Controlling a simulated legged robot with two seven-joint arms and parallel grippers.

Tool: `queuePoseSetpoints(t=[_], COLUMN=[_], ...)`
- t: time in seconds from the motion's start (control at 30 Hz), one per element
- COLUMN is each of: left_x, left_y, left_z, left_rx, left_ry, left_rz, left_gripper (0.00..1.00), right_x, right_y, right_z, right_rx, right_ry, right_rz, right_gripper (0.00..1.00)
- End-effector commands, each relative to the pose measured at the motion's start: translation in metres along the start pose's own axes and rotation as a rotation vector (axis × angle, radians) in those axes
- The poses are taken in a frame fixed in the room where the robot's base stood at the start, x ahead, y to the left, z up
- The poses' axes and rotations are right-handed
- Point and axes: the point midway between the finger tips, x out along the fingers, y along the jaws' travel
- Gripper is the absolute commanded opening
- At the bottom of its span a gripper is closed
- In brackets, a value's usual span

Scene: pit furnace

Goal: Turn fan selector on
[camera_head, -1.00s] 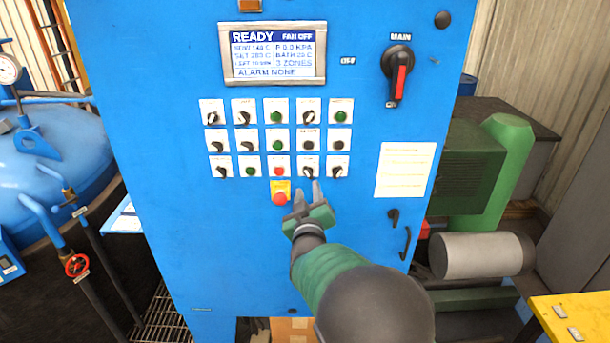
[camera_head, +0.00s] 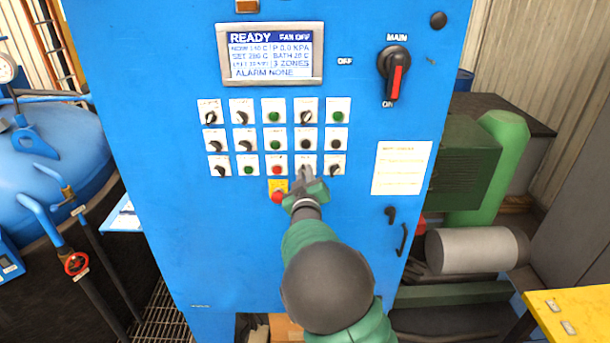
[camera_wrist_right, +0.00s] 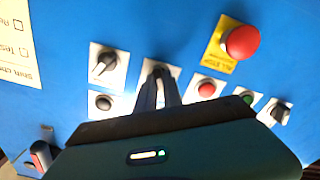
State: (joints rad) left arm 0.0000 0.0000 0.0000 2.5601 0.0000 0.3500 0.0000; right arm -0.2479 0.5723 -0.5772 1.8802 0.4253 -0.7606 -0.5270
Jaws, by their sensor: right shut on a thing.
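The blue control panel (camera_head: 230,240) fills the middle of the head view, with rows of small knobs and buttons on white plates. My right gripper (camera_head: 305,177) is at the bottom row, on the selector knob (camera_wrist_right: 158,73) second from the right. In the right wrist view its fingers (camera_wrist_right: 159,88) are shut on this knob and hide most of it. The knob's label is too small to read. The display (camera_head: 271,54) reads READY and FAN OFF. My left gripper is not in view.
A red stop button on a yellow plate (camera_wrist_right: 238,42) sits close beside the gripper. Other knobs and buttons surround it closely. A black main switch with a red handle (camera_head: 396,75) is at upper right. A blue vessel (camera_head: 50,170) stands at left.

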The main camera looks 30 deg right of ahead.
Motion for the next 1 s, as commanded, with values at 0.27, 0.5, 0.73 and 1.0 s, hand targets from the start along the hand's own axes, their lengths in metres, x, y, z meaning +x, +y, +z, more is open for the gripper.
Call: queuePoseSetpoints(t=[0.27, 0.5, 0.73, 1.0], left_x=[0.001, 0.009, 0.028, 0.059], left_y=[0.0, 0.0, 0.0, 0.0], left_z=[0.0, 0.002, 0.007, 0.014], left_rx=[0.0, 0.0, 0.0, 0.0], left_ry=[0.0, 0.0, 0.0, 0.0], left_rz=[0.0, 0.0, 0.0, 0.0], left_gripper=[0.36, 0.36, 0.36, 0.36], right_x=[0.0, 0.0, 0.0, 0.0], right_y=[-0.002, -0.003, -0.003, -0.003], right_z=[0.0, 0.002, 0.004, 0.006], right_rx=[0.001, 0.049, 0.185, 0.429], right_ry=[0.0, 0.0, 0.001, 0.001], right_rz=[-0.003, -0.003, -0.002, -0.003], right_gripper=[0.0, 0.0, 0.0, 0.0])
